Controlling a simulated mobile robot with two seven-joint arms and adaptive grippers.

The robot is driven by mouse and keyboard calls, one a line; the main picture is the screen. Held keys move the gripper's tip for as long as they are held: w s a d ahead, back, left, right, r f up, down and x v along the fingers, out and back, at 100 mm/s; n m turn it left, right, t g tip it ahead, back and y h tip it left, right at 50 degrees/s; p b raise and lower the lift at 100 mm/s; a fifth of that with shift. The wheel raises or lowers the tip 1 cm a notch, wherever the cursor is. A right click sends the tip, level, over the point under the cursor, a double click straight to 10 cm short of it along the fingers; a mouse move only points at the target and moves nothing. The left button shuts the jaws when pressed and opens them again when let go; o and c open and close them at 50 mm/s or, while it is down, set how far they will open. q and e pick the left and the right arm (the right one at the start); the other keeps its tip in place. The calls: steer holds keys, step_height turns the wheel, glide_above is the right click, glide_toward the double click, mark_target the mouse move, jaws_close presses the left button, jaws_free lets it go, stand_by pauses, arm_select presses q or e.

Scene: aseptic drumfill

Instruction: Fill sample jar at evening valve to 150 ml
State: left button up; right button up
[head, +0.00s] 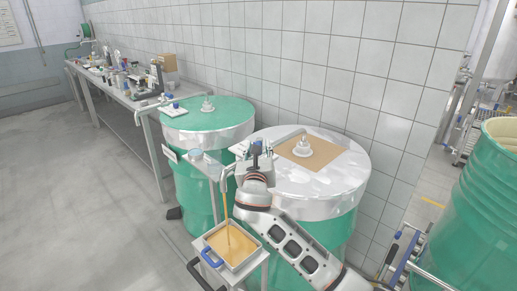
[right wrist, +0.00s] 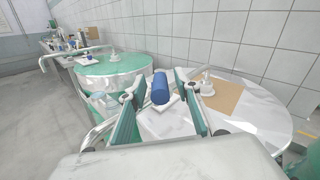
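A yellow-orange stream (head: 226,205) runs from a thin spout at the left of the nearer drum (head: 325,205) into a square tray (head: 262,250), where a layer of the same liquid lies. I cannot make out a sample jar under the stream. A blue valve handle (right wrist: 160,88) stands between the fingers of my right gripper (right wrist: 158,100) in the right wrist view, with gaps visible on both sides. The gripper looks open around it. In the head view, my right gripper (head: 257,160) is at the drum's left edge. My left gripper is out of view.
A second green drum (head: 205,125) stands behind, with a small blue-topped item (head: 195,154) in front. A bench (head: 140,100) with bottles runs along the tiled wall. Another green drum (head: 490,210) is at right. Floor at left is clear.

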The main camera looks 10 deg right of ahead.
steer(key=v, duration=1.2)
steer(key=s+f+m+g+y, duration=0.2)
steer(key=s+f+m, duration=0.25)
steer(key=f, duration=0.45)
steer(key=s+d+f+m+g+y, duration=0.1)
steer(key=s+f+m+y, duration=0.15)
steer(key=f+m, duration=0.45)
steer(key=s+f+m+g+y, duration=0.1)
steer(key=s+f+m+g, duration=0.3)
steer(key=f, duration=0.7)
steer(key=s+d+f+m+y, duration=0.1)
steer(key=s+d+f+m, duration=0.2)
steer(key=s+f+m, duration=0.2)
steer(key=s+d+f+m+y, duration=0.1)
steer(key=s+d+f+m, duration=0.2)
steer(key=s+m, duration=0.7)
steer(key=s+f, duration=0.2)
steer(key=s, duration=0.1)
steer(key=shift+s+f, duration=0.25)
steer(key=shift+a, duration=0.1)
